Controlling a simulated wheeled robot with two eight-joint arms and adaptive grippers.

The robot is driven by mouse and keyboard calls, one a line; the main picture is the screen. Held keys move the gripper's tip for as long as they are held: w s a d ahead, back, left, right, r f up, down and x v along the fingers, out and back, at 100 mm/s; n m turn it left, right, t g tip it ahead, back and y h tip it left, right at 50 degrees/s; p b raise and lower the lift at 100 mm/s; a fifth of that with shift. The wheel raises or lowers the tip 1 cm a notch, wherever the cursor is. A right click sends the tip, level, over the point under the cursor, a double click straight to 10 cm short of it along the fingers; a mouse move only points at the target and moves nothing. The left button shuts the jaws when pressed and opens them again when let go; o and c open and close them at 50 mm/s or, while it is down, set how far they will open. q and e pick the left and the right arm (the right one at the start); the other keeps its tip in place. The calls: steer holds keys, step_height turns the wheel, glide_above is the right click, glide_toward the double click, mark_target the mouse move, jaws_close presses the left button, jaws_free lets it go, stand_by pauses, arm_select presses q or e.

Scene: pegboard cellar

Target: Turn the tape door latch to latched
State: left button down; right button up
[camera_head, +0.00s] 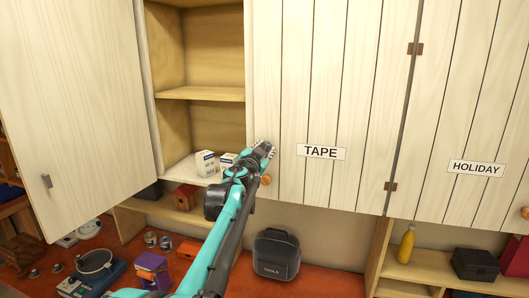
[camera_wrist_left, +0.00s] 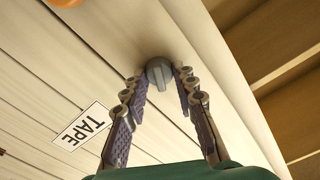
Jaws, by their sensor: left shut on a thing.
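The tape door (camera_head: 335,85) is a cream plank cabinet door with a TAPE label (camera_head: 321,152), and it looks closed. Its latch (camera_wrist_left: 160,76) is a grey turn knob near the door's edge, seen in the left wrist view. My left gripper (camera_head: 264,148) is at the door's lower left edge, with its two fingers on either side of the latch, shut on it. In the head view the gripper hides the latch. I cannot tell from the knob's angle which setting it is at. My right gripper is not in view.
A round orange door knob (camera_head: 265,181) sits just below the gripper. Left of it is an open shelf compartment (camera_head: 200,94) with small white boxes (camera_head: 206,163). Another door (camera_head: 75,95) stands open at left. The HOLIDAY door (camera_head: 476,110) is at right. A dark bag (camera_head: 276,255) stands below.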

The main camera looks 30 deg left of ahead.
arm_select(q)
steer(key=m+b, duration=0.1)
steer(key=m, duration=0.5)
steer(key=shift+m, duration=0.3)
steer(key=m+b, duration=0.1)
steer(key=m, duration=0.4)
steer(key=shift+d+f+m, duration=0.1)
steer(key=shift+m, duration=0.3)
steer(key=c, duration=1.2)
jaws_free()
steer(key=v, duration=1.2)
steer(key=shift+d, duration=0.1)
